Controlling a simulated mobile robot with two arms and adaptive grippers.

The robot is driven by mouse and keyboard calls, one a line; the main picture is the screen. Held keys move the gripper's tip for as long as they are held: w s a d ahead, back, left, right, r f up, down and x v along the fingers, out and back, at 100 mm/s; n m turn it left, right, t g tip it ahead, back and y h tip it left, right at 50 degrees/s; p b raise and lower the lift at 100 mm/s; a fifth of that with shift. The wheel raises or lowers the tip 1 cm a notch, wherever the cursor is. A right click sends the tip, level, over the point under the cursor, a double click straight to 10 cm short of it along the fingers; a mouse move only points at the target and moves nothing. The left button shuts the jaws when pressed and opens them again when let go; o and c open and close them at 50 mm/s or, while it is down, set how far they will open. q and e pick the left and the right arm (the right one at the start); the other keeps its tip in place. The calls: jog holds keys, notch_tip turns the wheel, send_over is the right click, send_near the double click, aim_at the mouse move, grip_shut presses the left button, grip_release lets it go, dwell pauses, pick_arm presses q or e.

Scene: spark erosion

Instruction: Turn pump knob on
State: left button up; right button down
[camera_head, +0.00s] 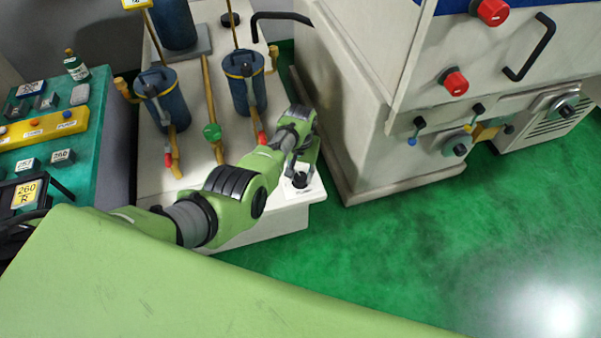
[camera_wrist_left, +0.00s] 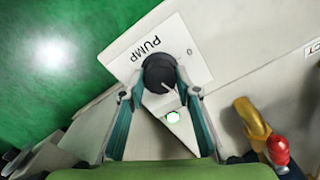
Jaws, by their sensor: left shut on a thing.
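The pump knob (camera_wrist_left: 160,74) is a round black knob with a pale pointer line, on a white plate (camera_wrist_left: 190,50) marked PUMP. In the head view the knob (camera_head: 300,179) sits at the front right corner of the white pump cabinet (camera_head: 250,217). My left gripper (camera_wrist_left: 160,80) is shut on the knob, with one finger at each side of it. In the head view the left gripper (camera_head: 299,172) is above the plate and partly hidden by its own wrist. The right gripper is in neither view.
A red valve handle (camera_wrist_left: 278,151) is close to the gripper. The large machine (camera_head: 370,150) stands to the right. Green floor (camera_head: 400,250) is clear in front.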

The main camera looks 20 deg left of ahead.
aim_at(301, 176)
pick_arm(q)
jog(key=shift+m, duration=1.6)
jog(key=o, duration=1.1)
jog(key=shift+w+r, duration=0.1)
jog(key=shift+r, duration=0.35)
notch_tip(301, 176, up, 11)
